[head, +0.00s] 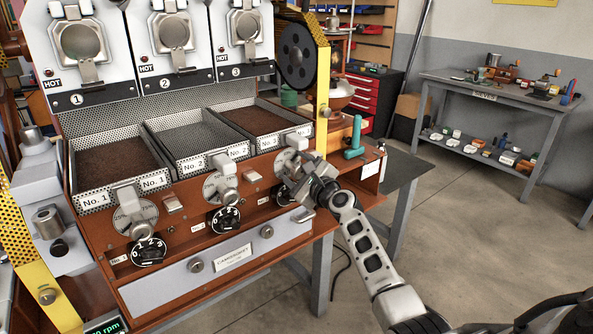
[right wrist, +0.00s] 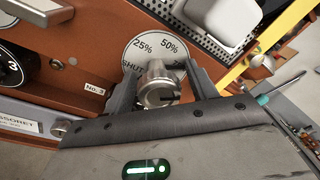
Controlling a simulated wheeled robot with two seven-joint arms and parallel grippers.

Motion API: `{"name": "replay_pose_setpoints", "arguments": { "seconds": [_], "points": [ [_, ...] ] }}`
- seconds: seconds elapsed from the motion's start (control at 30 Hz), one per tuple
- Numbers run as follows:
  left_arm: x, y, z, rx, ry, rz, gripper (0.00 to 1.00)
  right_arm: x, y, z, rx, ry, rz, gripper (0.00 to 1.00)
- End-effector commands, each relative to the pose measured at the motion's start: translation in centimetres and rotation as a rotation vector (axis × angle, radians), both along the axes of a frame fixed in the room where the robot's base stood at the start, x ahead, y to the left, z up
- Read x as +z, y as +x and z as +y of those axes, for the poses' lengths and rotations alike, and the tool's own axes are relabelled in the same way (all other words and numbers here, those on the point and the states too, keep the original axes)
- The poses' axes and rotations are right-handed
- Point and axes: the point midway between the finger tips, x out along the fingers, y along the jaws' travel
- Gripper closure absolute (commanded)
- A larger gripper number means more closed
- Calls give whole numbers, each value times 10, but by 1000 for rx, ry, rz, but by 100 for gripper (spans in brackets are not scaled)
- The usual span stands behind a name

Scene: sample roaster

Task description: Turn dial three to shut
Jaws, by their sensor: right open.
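Dial three has a pale round plate (head: 284,161) on the front of the wooden roaster, below the No. 3 tray, partly hidden by my gripper. In the right wrist view its plate (right wrist: 156,48) reads 25%, 50% and, partly covered, SHUT. Its metal knob (right wrist: 160,84) stands out from the plate. My right gripper (head: 299,181) is at this dial. In the right wrist view its two fingers (right wrist: 161,90) are open, one on each side of the knob. I cannot tell whether they touch it, or which mark the knob points to. My left gripper is not in view.
Dials one (head: 135,214) and two (head: 222,187) sit to the left, with black numbered knobs (head: 225,219) below. A tray lever (right wrist: 228,20) is close by the right gripper. Floor at right is open.

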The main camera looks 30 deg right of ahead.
Motion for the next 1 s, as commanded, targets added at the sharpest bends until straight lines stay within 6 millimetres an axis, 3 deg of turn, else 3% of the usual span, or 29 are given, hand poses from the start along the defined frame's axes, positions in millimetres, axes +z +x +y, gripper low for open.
{"name": "replay_pose_setpoints", "arguments": {
  "seconds": [0.1,0.27,0.3,0.67,1.0],
  "points": [
    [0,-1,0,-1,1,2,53,0,0,0,0,0,0,43],
    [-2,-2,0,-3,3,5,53,0,0,0,0,0,0,84],
    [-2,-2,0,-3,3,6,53,0,0,0,0,0,0,87],
    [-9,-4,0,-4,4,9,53,-1,-1,0,-1,-47,-4,87],
    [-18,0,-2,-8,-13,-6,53,-3,-1,0,0,-282,-23,87]
  ]
}}
